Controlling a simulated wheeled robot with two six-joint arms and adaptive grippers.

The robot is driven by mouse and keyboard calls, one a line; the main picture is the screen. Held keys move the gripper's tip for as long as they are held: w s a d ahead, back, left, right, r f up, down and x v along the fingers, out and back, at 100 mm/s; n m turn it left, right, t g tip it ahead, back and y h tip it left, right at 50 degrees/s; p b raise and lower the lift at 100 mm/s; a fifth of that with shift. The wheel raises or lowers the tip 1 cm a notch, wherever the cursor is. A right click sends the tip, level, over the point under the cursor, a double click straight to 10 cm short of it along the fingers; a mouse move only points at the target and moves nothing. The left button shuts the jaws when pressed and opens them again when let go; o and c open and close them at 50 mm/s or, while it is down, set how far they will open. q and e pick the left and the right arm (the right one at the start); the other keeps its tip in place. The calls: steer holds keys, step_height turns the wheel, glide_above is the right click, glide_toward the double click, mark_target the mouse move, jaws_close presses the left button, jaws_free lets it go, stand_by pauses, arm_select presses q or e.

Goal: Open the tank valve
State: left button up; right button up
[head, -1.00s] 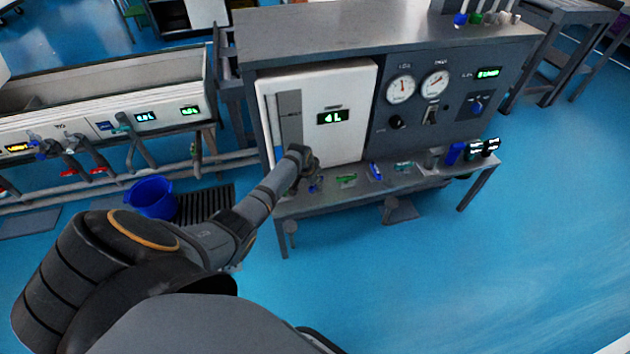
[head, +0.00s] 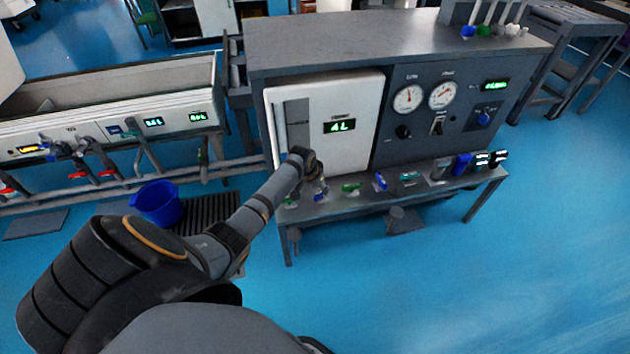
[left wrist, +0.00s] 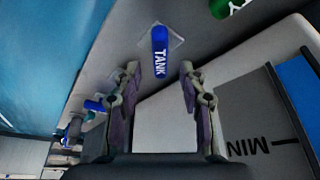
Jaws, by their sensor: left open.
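The tank valve (left wrist: 160,55) has a blue handle lettered TANK on a pale plate in the left wrist view. My left gripper (left wrist: 160,78) is open and empty, and the handle shows between and beyond its two fingertips. I cannot see the fingers touching it. In the head view my left arm reaches to the left end of the bench's low shelf, with the gripper (head: 318,184) small and partly hidden by the wrist, in front of the white tank panel (head: 355,120) reading 4 L. My right gripper is out of view.
A green handle (head: 351,188), a blue handle (head: 380,181) and a teal one (head: 410,176) stand along the shelf to the right. Gauges (head: 408,98) are on the dark panel. A blue bucket (head: 158,203) stands on the floor at left. The right floor is clear.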

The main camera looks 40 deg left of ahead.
arm_select(q)
steer(key=v, duration=0.8)
steer(key=shift+s+r, duration=0.15)
steer(key=shift+r, duration=0.1)
steer(key=s+d+f+g, duration=0.1)
steer(key=s+d+f, duration=0.5)
steer(key=s+f, duration=0.55)
steer(key=s+d+f+g, duration=0.2)
steer(key=s+d+f, duration=0.55)
steer(key=s, duration=0.65)
steer(key=s+a+r+p, duration=0.1)
steer(key=s+a+p, duration=0.1)
steer(key=s+p, duration=0.7)
steer(key=s+a+p, duration=0.2)
steer(key=s+p, duration=0.8)
steer(key=p, duration=0.5)
steer(key=shift+s+r+y, duration=0.2)
steer(key=shift+r+y, duration=0.2)
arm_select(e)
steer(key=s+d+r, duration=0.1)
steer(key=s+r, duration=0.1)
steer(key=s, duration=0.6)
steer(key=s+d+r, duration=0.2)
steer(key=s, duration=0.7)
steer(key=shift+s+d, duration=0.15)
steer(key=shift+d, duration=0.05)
